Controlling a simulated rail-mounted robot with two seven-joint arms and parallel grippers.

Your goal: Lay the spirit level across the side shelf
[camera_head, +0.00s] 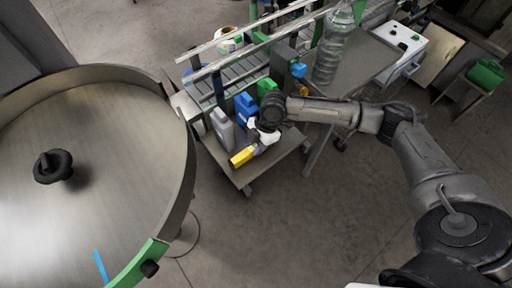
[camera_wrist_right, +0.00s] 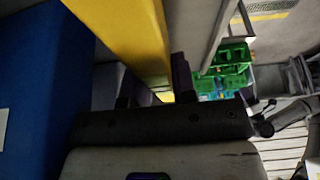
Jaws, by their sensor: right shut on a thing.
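The yellow spirit level (camera_head: 242,158) shows beside the low grey shelf with jugs (camera_head: 240,181), at its front part. My right gripper (camera_head: 259,147) is shut on it, reaching in from the right over the shelf. In the right wrist view the yellow bar (camera_wrist_right: 130,38) runs up from between the fingers (camera_wrist_right: 152,92). A blue face (camera_wrist_right: 45,70) stands close on its left. I cannot tell whether the level touches the shelf. Its far end is partly hidden by the gripper in the head view. My left gripper is out of view.
A grey jug (camera_head: 222,128), a blue jug (camera_head: 246,108) and a green jug (camera_head: 267,87) stand in a row behind the gripper. A roller conveyor (camera_head: 235,76) runs behind them. A large round metal drum (camera_head: 110,180) fills the left.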

